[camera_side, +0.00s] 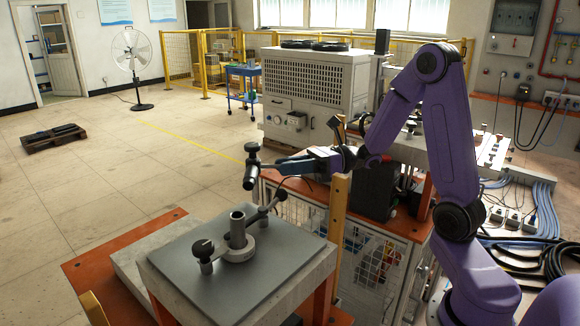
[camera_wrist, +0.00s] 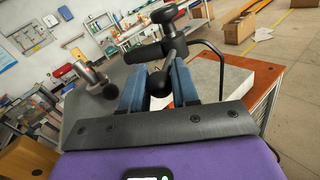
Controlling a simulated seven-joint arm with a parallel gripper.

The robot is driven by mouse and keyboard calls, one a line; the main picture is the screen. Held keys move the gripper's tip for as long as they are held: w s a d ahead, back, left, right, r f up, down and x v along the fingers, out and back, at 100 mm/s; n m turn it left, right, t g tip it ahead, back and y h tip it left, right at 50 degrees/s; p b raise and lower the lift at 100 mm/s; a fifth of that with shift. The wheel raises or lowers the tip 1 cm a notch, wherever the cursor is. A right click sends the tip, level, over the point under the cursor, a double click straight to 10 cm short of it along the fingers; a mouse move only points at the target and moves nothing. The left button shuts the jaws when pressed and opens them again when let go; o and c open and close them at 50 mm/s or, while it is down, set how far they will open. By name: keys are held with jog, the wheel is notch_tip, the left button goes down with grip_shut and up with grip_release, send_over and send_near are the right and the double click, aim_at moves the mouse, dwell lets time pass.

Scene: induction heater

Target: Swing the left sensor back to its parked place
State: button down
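My gripper (camera_side: 280,165) reaches left over the far side of the grey plate, with its blue fingers level. A black sensor head (camera_side: 251,172) with a round top stands just past the fingertips. In the wrist view the sensor's black body (camera_wrist: 146,52) lies beyond the fingers, and its ball knob (camera_wrist: 160,83) sits between the two blue fingers, filling the gap. The fingers look closed on it. On the plate a bracket (camera_side: 238,252) surrounds an upright metal cylinder (camera_side: 238,228). A black knob (camera_side: 203,249) stands on its left, and an arm with black ends (camera_side: 265,199) extends right.
The grey plate (camera_side: 180,290) has bare room around the bracket. A wooden post (camera_side: 338,220) rises beside the plate, below my forearm. A wire-sided cabinet (camera_side: 372,260) and a large grey machine (camera_side: 310,90) stand behind. A thin black cable (camera_wrist: 218,62) curves near the right finger.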

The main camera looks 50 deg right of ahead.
dwell(0.3)
jog(key=shift+w+d+n+g+y, duration=0.45)
jog(key=shift+w+n+g, duration=0.45)
jog(key=shift+n+g, duration=1)
jog(key=shift+w+d+n+g+y, duration=0.45)
jog(key=shift+w+n+g, duration=0.55)
jog(key=shift+g, duration=1.55)
jog(key=shift+w+d+n+g+y, duration=0.45)
jog(key=shift+w+n+g, duration=0.3)
jog(key=shift+n+g, duration=1.2)
jog(key=shift+m+g, duration=0.25)
jog(key=shift+g, duration=0.25)
jog(key=c, duration=0.9)
grip_release()
jog(key=shift+o, duration=0.2)
